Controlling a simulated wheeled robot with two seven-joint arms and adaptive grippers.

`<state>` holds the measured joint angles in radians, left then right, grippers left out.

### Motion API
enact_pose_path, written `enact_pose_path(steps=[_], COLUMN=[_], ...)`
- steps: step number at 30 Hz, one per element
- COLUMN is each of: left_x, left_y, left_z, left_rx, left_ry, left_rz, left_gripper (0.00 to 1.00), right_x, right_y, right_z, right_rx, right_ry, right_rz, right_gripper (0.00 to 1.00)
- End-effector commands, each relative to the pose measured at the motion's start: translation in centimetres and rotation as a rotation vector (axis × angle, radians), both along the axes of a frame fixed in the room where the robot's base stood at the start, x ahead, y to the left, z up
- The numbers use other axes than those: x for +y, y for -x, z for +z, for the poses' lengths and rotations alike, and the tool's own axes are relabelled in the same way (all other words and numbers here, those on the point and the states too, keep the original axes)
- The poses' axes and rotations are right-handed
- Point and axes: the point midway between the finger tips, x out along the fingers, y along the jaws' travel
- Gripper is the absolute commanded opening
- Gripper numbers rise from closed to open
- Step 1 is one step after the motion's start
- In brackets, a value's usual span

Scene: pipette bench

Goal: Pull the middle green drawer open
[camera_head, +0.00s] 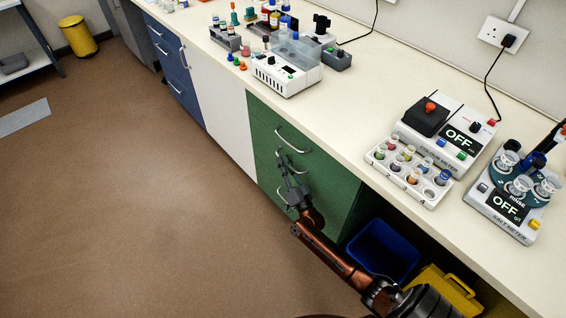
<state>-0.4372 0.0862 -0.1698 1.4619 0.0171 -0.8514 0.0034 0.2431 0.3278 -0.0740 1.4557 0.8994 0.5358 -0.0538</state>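The green drawer unit (335,185) stands under the bench near the middle of the view, and its drawers look closed. The top drawer has a curved metal handle (292,141). The middle drawer's handle (302,171) is partly hidden behind my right gripper (283,158). A lower handle (282,196) shows beside the wrist. My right arm comes in from the bottom right, and its fingers are at the middle handle. I cannot tell whether they touch it or close on it. My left gripper is out of view.
The bench top (330,115) overhangs the drawers and holds a colour meter (455,130), a salt meter (505,205) and a rack of vials (408,175). A blue bin (383,250) and a yellow box (445,288) stand under the bench. The brown floor (150,200) in front is clear.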

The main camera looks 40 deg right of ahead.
Motion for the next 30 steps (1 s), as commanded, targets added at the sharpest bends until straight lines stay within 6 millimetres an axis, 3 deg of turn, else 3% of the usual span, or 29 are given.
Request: enact_pose_path(steps=[10, 17, 30], left_x=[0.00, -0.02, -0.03], left_y=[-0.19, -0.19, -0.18], left_z=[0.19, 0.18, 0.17], left_rx=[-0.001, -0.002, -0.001], left_ry=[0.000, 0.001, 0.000], left_rz=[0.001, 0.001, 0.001], left_gripper=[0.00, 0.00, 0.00], right_x=[-0.08, -0.08, -0.09], right_y=[-0.41, -0.38, -0.35], right_z=[0.15, 0.12, 0.06], right_rx=[0.001, 0.001, 0.002], right_ry=[0.001, 0.001, 0.001], right_rz=[0.000, 0.000, -0.001], right_gripper=[0.15, 0.00, 0.00])
